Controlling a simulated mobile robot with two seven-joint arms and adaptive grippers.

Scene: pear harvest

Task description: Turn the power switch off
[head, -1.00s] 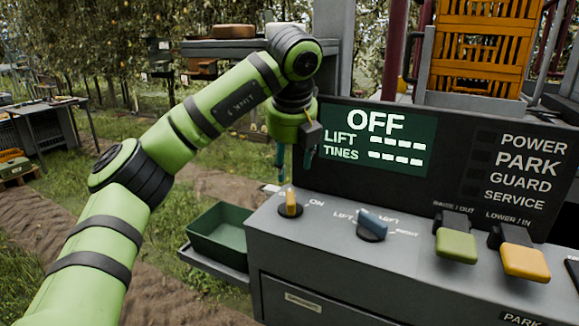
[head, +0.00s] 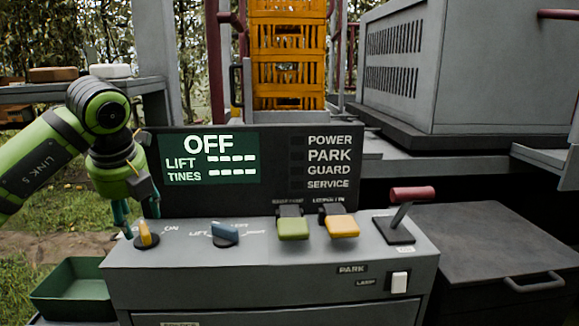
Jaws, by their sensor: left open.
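The power switch is a yellow rotary knob (head: 146,236) at the left end of the grey control panel (head: 270,262). It is marked ON to its right, and the label on its other side is hidden. The display (head: 209,159) above reads OFF, with dashes beside LIFT and TINES. My left gripper (head: 139,226) is open and points down close above and around the knob. I cannot tell whether its fingers touch the knob. My right gripper is not in view.
A blue selector knob (head: 226,234) and green (head: 293,228) and yellow (head: 341,226) levers sit to the right. A red-handled lever (head: 403,211) and white lamp switch (head: 399,283) are farther right. A green tray (head: 72,287) is at lower left. Orange crates (head: 287,75) stand behind.

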